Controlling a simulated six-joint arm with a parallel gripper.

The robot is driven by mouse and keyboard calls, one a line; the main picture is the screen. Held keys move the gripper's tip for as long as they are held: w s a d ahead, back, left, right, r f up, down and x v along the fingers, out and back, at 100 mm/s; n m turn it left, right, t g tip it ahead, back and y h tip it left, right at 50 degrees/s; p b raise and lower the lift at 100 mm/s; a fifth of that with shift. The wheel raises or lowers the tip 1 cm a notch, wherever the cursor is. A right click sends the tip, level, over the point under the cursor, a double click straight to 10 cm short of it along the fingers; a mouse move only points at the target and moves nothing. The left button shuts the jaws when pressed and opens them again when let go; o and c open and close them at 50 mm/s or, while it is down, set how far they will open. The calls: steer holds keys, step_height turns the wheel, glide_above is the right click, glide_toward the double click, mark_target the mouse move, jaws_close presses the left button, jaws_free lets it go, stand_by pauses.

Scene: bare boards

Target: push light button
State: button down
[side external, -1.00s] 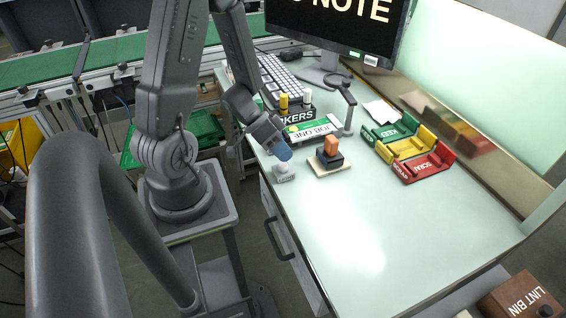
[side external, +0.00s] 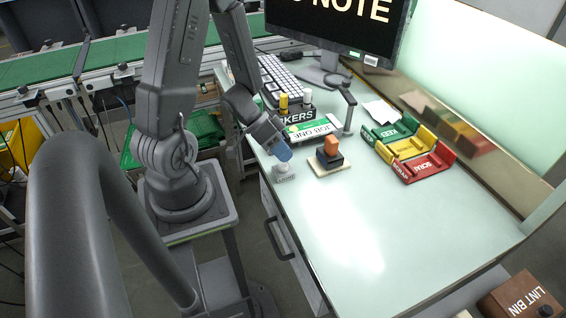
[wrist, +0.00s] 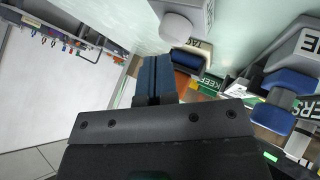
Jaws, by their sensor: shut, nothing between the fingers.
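The light button is a small grey-white labelled box (side external: 285,178) with a pale round cap, at the near left edge of the bench in the side external view. In the wrist view a pale box (wrist: 198,10) with a round white cap (wrist: 178,28) shows at the top, apart from the fingertips in the picture. My gripper (side external: 283,153) is shut and empty, its blue fingertips pointing down just above the box. Its blue fingers also show together in the wrist view (wrist: 155,75). Whether the tips touch the cap is unclear.
A stamp-like orange and black block (side external: 331,150) on a pale pad stands just right. Behind are a marker holder (side external: 293,116), a JOB ONE box (side external: 312,130) and a keyboard (side external: 282,80). Coloured trays (side external: 408,150) stand farther right. The front bench is clear.

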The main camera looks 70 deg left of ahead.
steer(key=shift+r, duration=0.2)
steer(key=shift+r, duration=2.9)
steer(key=w+a+r+n+t+y, duration=0.1)
steer(key=w+r+t+y, duration=0.15)
steer(key=r+y, duration=0.3)
steer(key=w+r+n+t+y, duration=0.1)
steer(key=w+r+t+y, duration=0.1)
steer(key=w+r+y, duration=0.4)
steer(key=s+d+r+g+h, duration=0.2)
steer(key=s+d, duration=0.4)
steer(key=s+d+r+m+g+h, duration=0.1)
steer(key=s+d+r+g+h, duration=0.1)
steer(key=s+d, duration=0.4)
steer(key=shift+s+r+g+h, duration=0.35)
steer(key=shift+s+r+g, duration=0.15)
steer(key=shift+s, duration=0.2)
